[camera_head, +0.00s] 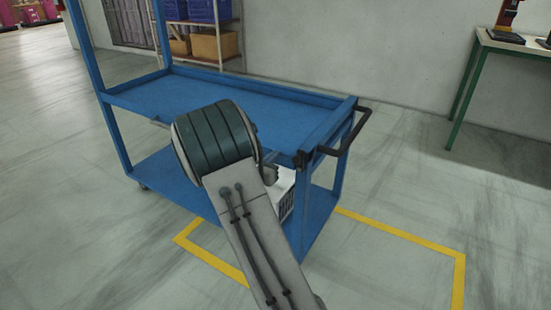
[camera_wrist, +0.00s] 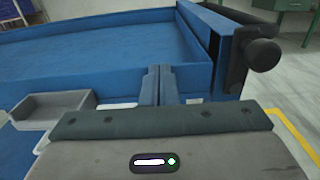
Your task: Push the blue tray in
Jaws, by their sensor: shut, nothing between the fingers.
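The blue tray (camera_head: 200,95) forms the upper level of a blue cart in the head view, with a low rim and an empty floor. In the wrist view its near wall (camera_wrist: 196,77) runs across, directly beyond my gripper (camera_wrist: 158,70). The two fingers are together, with nothing between them, and point at that wall. I cannot tell whether the tips touch it. A dark gap shows beside the tray's right wall, next to the cart's end frame. In the head view my arm hides the fingers and part of the tray's near edge.
A black push handle (camera_head: 345,133) juts from the cart's right end; it also shows in the wrist view (camera_wrist: 262,55). A white box (camera_head: 284,190) sits on the lower shelf (camera_head: 165,180). A grey open bin (camera_wrist: 52,105) lies left of my fingers. Floor right of the cart is clear.

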